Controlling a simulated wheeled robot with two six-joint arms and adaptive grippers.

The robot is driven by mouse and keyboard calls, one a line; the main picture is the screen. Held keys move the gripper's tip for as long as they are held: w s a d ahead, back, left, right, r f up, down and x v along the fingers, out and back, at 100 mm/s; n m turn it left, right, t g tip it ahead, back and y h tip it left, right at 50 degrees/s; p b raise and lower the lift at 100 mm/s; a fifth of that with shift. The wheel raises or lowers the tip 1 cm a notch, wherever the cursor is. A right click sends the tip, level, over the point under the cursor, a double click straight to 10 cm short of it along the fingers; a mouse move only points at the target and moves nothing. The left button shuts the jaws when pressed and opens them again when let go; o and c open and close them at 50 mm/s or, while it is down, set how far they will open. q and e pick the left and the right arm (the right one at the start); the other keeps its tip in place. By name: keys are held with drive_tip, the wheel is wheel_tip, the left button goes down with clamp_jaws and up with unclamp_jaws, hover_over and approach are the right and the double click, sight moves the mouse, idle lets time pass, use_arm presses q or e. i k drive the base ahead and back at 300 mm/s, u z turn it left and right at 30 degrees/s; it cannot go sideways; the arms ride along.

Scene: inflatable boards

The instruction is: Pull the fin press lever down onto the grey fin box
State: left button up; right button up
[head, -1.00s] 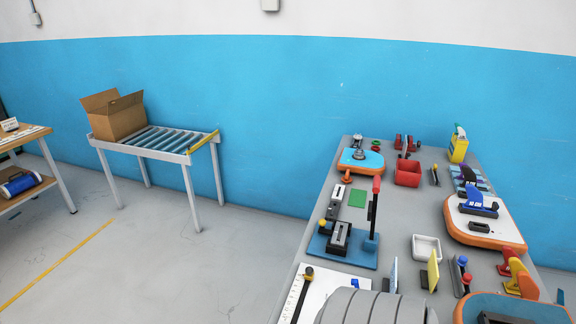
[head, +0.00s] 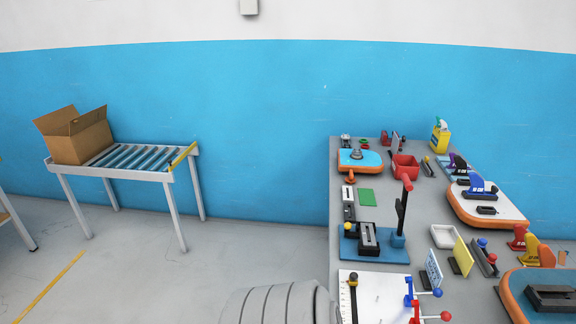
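The fin press stands on a blue base (head: 375,248) at the left side of the grey workbench in the head view. Its black lever (head: 401,210) is upright, with a red grip (head: 407,182) on top. A grey fin box (head: 368,238) with a dark slot sits on the base, just left of the lever's foot. The lever is raised, clear of the fin box. Neither of my grippers shows.
The bench (head: 390,169) is crowded: a white tray (head: 443,236), yellow card (head: 461,256), red bin (head: 404,168) and orange-edged boards (head: 487,206). A roller table (head: 115,173) carries an open cardboard box (head: 76,136) at left. The floor between (head: 250,250) is clear.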

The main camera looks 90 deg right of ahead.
sight(401, 207)
drive_tip(key=z, duration=0.05)
drive_tip(key=i, duration=1.1)
drive_tip(key=z, duration=2.95)
drive_tip(key=i, duration=2.55)
drive_tip(key=z, duration=3.1)
